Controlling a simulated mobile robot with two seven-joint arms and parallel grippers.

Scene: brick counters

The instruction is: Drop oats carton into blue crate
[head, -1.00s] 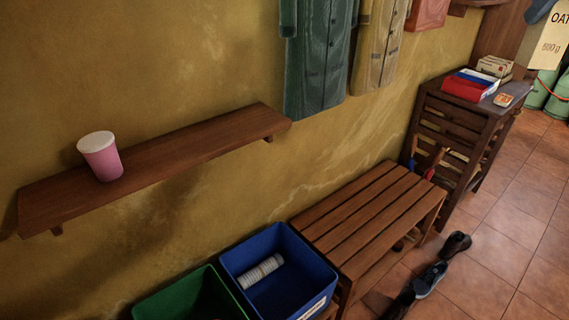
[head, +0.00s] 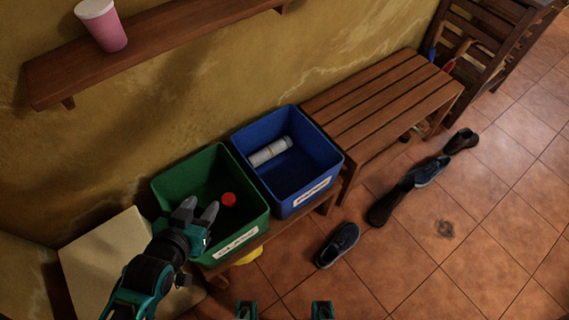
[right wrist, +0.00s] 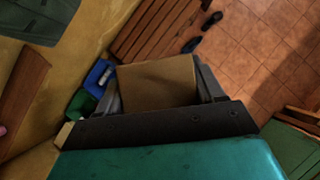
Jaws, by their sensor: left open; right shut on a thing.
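The blue crate (head: 283,206) stands beside the bench in the head view, with a white label on its front. A pale ribbed roll (head: 270,151) lies inside it. The right wrist view also shows the blue crate (right wrist: 97,75), small and below. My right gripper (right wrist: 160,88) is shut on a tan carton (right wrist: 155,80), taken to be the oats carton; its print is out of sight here. The right gripper and the carton are outside the head view. My left gripper (head: 195,215) is open and empty, at the near left edge of the green crate.
A green crate (head: 165,187) with a red-topped thing (head: 228,199) inside adjoins the blue crate on the left. A slatted bench (head: 380,100) is to the right. Shoes (head: 338,245) lie on the tiles. A shelf (head: 150,45) with a pink cup (head: 101,26) is above.

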